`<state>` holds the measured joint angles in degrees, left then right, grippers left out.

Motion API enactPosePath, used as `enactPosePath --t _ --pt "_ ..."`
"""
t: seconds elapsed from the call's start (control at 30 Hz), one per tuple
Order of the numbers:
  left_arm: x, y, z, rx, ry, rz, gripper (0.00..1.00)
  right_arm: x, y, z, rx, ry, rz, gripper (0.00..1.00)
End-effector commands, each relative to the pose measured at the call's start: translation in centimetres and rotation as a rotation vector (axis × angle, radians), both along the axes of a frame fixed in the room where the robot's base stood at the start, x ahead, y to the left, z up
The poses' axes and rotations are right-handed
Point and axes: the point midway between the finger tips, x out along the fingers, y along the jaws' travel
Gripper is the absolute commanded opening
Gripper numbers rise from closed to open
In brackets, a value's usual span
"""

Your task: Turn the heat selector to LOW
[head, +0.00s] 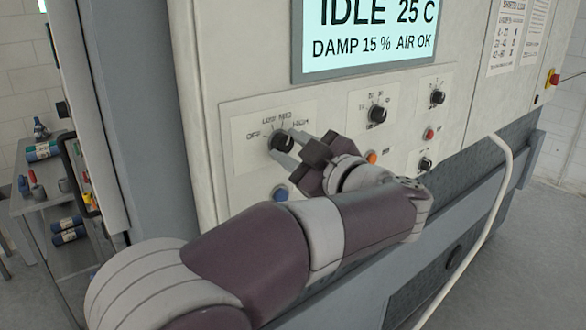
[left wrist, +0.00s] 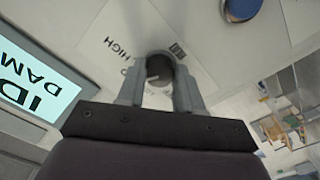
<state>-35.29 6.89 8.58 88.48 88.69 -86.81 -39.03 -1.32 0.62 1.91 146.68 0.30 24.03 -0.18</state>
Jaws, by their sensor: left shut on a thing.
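The heat selector (head: 281,141) is a round black knob on a pale plate on the machine's front panel. OFF, LOW, MED and HIGH are printed in an arc around it. My left gripper (head: 289,150) reaches it from the lower right and is shut on it. In the left wrist view the knob (left wrist: 160,67) sits between the two grey fingers of the gripper (left wrist: 159,84). HIGH reads upside down beside it there. A small pale mark shows on the knob, but I cannot tell which label it faces. My right gripper is in neither view.
The display (head: 375,33) above reads IDLE, 25 C, DAMP 15 %, AIR OK. Other black knobs (head: 377,114) are to the right, with a red button (head: 429,134) and an orange one (head: 371,157). A blue button (head: 281,194) is below the selector. A pale hose (head: 497,190) hangs at right.

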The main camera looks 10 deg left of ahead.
Motion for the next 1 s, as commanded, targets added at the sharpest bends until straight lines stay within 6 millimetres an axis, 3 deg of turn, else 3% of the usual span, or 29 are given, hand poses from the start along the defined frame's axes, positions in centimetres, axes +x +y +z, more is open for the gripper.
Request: enactPosePath --t 0.03,0.5,1.0 --pt "0.0 0.0 -0.6 -0.026 -0.036 0.000 0.05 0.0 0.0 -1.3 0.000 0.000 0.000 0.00" --pt "0.0 0.0 -0.4 -0.293 -0.378 0.001 0.05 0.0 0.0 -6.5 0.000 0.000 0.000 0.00" --pt "0.1 0.0 0.0 -0.467 -0.600 0.001 0.05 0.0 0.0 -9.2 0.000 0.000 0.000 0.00"
